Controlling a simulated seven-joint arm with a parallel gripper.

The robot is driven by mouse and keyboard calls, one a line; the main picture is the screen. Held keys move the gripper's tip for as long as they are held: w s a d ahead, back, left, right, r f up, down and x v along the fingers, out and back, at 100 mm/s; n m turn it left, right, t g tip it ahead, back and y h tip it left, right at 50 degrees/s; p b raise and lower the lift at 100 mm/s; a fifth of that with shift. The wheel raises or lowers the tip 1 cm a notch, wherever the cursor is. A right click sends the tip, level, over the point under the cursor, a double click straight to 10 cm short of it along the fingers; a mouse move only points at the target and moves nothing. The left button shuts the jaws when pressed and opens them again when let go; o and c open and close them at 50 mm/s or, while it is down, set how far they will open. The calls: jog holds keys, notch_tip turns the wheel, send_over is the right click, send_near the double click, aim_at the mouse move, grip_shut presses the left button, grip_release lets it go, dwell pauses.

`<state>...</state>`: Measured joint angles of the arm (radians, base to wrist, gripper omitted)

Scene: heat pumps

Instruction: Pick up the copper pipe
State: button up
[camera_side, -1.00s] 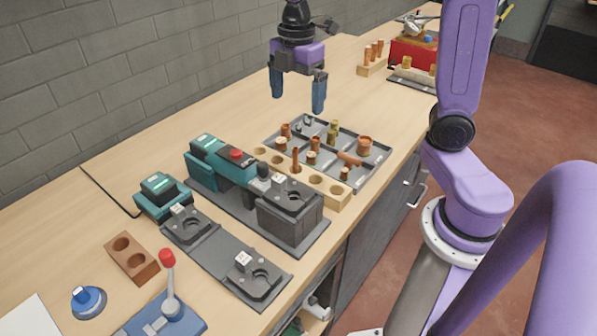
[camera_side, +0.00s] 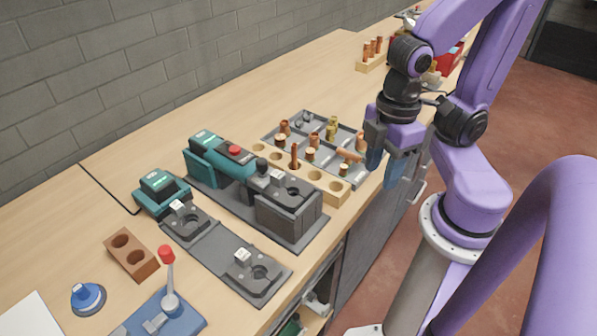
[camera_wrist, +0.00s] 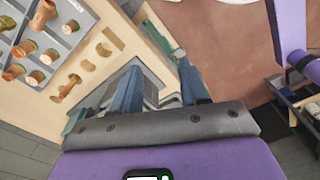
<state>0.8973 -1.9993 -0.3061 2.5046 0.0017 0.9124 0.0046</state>
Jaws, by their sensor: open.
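An upright copper pipe (camera_side: 295,156) stands in a hole of the light wooden block in the side view. It also shows at the left of the wrist view (camera_wrist: 66,88). Another copper piece (camera_side: 349,155) lies on its side in the grey tray (camera_side: 271,137), among several copper and brass fittings. I cannot tell which piece the task means. My gripper (camera_side: 383,168) is open and empty, pointing down near the tray's right end and the bench's front edge. It hides part of the tray in the side view. Both fingers (camera_wrist: 160,88) show in the wrist view, apart from the pipe.
The wooden block (camera_side: 331,187) has several holes. A teal and black machine (camera_side: 240,170) stands left of it. A red-knobbed lever on a blue base (camera_side: 165,315) is at the front left. Another wooden rack (camera_side: 372,65) is at the back. The bench behind the tray is clear.

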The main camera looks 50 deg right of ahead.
jog(key=shift+w, duration=0.1)
jog(key=n, duration=0.5)
send_near(294, 144)
notch_tip(294, 144, down, 7)
jog(key=shift+a+f, duration=0.15)
jog(key=shift+f, duration=2.55)
grip_shut()
